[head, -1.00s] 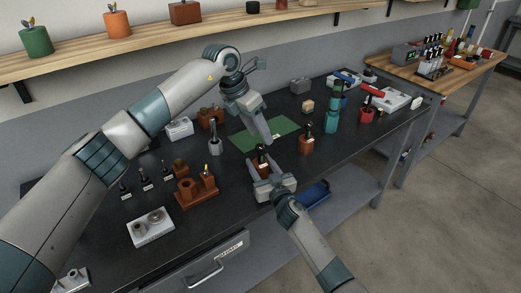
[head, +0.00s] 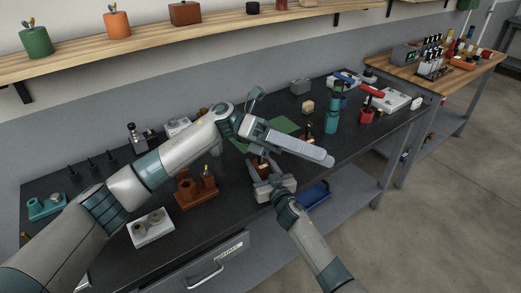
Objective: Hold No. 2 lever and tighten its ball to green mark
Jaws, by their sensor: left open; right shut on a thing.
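My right gripper (head: 264,178) is shut on a small brown lever block (head: 261,165) near the front edge of the black bench. The top of this lever and its ball are mostly hidden by my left arm and gripper. My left gripper (head: 324,159) is open and lies above and to the right of the held block, its fingers pointing right. Another brown lever block (head: 307,137) stands just behind the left fingers and is mostly covered. I cannot read the number or see a green mark.
A green mat (head: 286,124) lies behind my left gripper. A teal bottle-like piece (head: 331,120) and a red holder (head: 367,116) stand to the right. A blue bin (head: 314,194) sits below the bench edge.

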